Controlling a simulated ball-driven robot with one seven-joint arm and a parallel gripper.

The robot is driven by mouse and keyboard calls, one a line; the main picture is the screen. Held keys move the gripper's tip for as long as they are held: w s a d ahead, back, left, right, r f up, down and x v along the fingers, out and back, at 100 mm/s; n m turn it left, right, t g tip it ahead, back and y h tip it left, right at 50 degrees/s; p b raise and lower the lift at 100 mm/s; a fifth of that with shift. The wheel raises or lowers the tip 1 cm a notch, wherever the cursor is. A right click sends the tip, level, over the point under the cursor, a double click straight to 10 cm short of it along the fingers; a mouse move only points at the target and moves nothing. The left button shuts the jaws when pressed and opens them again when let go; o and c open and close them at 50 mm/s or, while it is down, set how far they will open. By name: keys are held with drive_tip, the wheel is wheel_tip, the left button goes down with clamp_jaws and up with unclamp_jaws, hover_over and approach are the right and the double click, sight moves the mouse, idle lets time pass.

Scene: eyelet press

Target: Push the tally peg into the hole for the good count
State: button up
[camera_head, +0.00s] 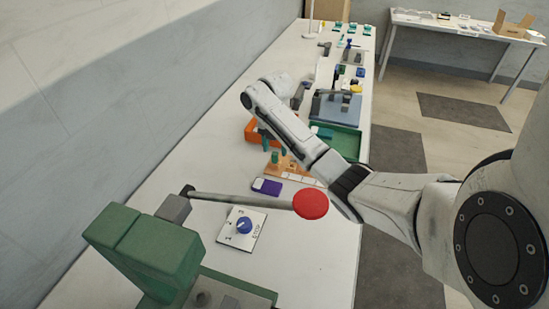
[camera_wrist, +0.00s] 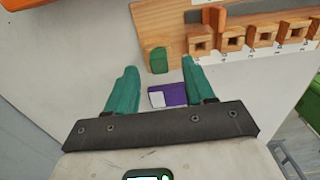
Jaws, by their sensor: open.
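A wooden tally board (camera_head: 297,172) lies on the bench ahead. In the wrist view the board (camera_wrist: 180,22) carries a row of square wooden blocks with dark holes (camera_wrist: 232,42) and small labels below, too small to read. A green rounded peg-like piece (camera_wrist: 158,60) stands at the board's near left end. I cannot tell for sure which is the tally peg, or which hole is for the good count. My gripper (camera_wrist: 158,63) is open, its teal fingers apart and empty, above the bench near the board's left end.
A purple block with a white label (camera_head: 265,186) lies just before the board. An orange bin (camera_head: 252,131) and a green tray (camera_head: 345,141) stand beyond it.

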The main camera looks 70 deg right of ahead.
sight(275, 153)
drive_tip(key=shift+f, duration=1.95)
drive_tip(key=shift+c, duration=0.4)
clamp_jaws()
